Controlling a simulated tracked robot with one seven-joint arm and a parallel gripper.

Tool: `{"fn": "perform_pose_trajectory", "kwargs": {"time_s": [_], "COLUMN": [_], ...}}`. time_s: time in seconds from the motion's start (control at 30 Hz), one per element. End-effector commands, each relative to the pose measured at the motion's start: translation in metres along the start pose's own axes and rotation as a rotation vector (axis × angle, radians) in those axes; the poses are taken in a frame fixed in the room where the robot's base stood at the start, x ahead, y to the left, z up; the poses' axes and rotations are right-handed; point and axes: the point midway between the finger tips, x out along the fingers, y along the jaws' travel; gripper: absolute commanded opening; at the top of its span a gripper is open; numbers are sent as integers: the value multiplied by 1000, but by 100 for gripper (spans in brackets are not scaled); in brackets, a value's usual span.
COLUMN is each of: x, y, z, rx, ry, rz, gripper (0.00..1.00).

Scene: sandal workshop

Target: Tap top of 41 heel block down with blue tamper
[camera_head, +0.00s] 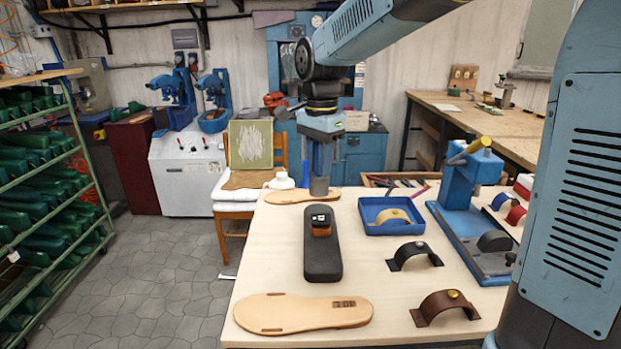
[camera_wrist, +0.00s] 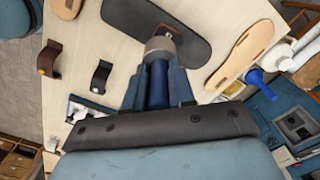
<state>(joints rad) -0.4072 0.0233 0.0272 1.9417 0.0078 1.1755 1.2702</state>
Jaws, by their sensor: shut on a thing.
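My gripper (camera_head: 322,150) is shut on the blue tamper (camera_wrist: 157,88) and holds it upright, its grey head (camera_head: 319,187) downward. In the head view the tamper is behind the heel block. The brown heel block (camera_head: 321,231), with a dark labelled top, sits on the far part of the black sole (camera_head: 322,262); its number is too small to read. In the wrist view the grey head partly covers the heel block (camera_wrist: 168,32), and a gap or contact cannot be told there.
Tan soles lie at the table's front left (camera_head: 290,314) and back (camera_head: 290,197). A blue tray (camera_head: 372,228) with a tan band, a black arched strap (camera_head: 414,252), a brown one (camera_head: 445,305) and a blue press (camera_head: 470,225) stand right. The table's left edge is clear.

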Motion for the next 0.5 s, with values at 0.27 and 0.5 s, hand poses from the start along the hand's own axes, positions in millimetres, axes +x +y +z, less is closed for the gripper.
{"fn": "perform_pose_trajectory", "kwargs": {"time_s": [0.27,0.5], "x": [6,28], "y": [-8,-8], "z": [-15,-15], "rx": [26,26], "ry": [7,7], "rz": [3,4], "gripper": [0,0]}}
